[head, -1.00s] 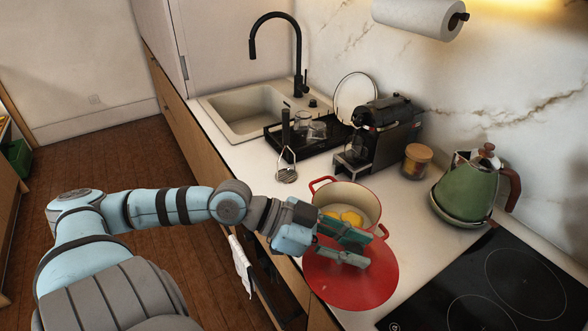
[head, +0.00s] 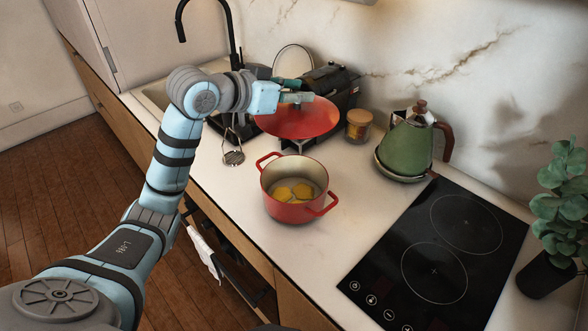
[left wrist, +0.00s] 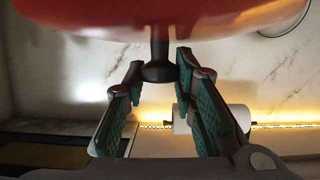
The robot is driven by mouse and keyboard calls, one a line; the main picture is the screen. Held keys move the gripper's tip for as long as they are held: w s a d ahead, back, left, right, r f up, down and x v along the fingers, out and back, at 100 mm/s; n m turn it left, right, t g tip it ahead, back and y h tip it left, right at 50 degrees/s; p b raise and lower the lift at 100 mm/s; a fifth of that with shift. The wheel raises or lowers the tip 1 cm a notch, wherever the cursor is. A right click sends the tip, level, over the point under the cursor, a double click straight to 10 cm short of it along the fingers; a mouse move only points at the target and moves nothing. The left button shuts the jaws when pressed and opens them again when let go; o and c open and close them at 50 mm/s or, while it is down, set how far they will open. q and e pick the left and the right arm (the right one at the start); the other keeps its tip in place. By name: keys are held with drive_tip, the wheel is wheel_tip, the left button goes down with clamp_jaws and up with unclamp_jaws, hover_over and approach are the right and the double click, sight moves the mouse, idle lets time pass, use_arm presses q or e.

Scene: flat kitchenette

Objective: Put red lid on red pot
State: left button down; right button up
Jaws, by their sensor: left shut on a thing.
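The red pot (head: 285,212) stands upright and uncovered on the counter, with yellow pieces inside and red side handles. My left gripper (head: 296,91) is shut on the dark knob of the red lid (head: 298,120). It holds the lid raised behind the pot, in front of the coffee machine, apart from the pot. In the left wrist view the lid (left wrist: 170,20) fills the top, and its knob (left wrist: 160,71) sits between the fingertips of my left gripper (left wrist: 158,75). My right gripper is not in view.
A black coffee machine (head: 336,84) stands behind the lid. A wooden-lidded jar (head: 358,126) and a green kettle (head: 405,148) are to the right. A masher (head: 233,157) lies left of the pot. A black cooktop (head: 435,250) is at the right front.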

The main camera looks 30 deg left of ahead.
use_arm(q)
wheel_tip(320, 180, down, 18)
drive_tip(key=b, duration=0.2)
drive_tip(key=shift+s+a, duration=0.15)
drive_tip(key=shift+a, duration=0.1)
drive_tip(key=shift+f, duration=0.2)
drive_tip(key=c, duration=1.3)
unclamp_jaws()
